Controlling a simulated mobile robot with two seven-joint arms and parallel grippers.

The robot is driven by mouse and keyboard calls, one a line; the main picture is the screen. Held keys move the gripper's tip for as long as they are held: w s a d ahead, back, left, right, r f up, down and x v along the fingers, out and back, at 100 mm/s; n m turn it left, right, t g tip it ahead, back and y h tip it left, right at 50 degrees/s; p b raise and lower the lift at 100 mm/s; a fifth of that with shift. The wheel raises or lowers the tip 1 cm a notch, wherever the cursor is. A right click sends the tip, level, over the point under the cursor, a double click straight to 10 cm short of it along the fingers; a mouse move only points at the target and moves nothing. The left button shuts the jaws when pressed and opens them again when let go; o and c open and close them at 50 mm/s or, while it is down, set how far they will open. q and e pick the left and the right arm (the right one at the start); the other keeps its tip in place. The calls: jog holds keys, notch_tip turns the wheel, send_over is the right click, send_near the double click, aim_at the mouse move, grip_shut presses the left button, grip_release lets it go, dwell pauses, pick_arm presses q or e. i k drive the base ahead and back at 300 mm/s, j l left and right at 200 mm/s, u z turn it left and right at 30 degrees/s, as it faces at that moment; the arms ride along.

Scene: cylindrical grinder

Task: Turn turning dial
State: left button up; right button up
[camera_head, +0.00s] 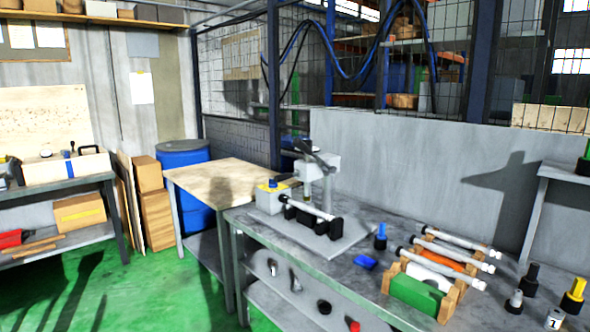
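A small grey grinder (322,166) stands on a grey base plate on the metal workbench (355,268), with a dark part on top. A light rod with dark ends (308,207) lies across its front. I cannot tell which part is the turning dial; the knob's setting is too small to read. Neither of my grippers shows in the head view.
Several rods lie on a wooden rack (452,300) at the bench's right, near a blue pad (365,262) and dark upright fittings (514,302). A wooden-topped table (225,175) adjoins the bench on the left. A grey panel (430,185) stands behind. Green floor (150,290) is open at front left.

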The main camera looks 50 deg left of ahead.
aim_at(272, 183)
jog(key=k+j+u, duration=0.15)
jog(key=j, duration=0.9)
jog(key=j+u, duration=0.1)
jog(key=j, duration=0.95)
